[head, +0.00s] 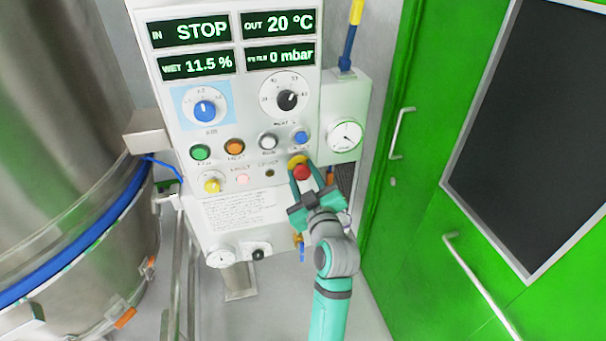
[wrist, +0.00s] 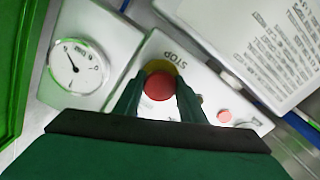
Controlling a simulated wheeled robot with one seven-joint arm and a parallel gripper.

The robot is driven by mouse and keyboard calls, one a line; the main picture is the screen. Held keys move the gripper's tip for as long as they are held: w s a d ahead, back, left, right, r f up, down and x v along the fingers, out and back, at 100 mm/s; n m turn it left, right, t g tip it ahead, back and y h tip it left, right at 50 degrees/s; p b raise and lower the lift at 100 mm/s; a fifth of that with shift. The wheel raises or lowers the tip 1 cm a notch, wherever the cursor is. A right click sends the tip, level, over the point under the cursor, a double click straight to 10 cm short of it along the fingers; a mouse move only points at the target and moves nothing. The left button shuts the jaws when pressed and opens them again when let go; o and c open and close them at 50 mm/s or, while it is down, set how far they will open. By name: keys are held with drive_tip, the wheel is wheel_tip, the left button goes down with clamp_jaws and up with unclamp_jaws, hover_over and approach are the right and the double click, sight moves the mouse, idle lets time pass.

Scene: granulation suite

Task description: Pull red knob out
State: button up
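The red knob (head: 301,172) is a round mushroom button with a yellow collar, at the lower right of the white control panel. It also shows in the wrist view (wrist: 160,85), below the word STOP. My gripper (head: 303,173) reaches up to it from below, with one finger on each side of the knob. In the wrist view the two fingers (wrist: 161,88) flank the knob closely, with no clear gap, and appear shut on it. The fingers hide part of the knob's sides.
The control panel (head: 180,110) holds displays, two dials and several coloured buttons close to the knob. A gauge (head: 344,135) is at its right. A steel vessel (head: 60,150) stands at left. Green doors (head: 410,200) with handles are at right.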

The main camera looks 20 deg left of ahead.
drive_tip(key=shift+s+d, duration=0.4)
drive_tip(key=shift+s, duration=0.15)
clamp_jaws()
drive_tip(key=o, duration=1.4)
unclamp_jaws()
drive_tip(key=shift+s, duration=0.15)
drive_tip(key=v, duration=1)
drive_tip(key=shift+s+d, duration=0.25)
drive_tip(key=shift+d, duration=0.05)
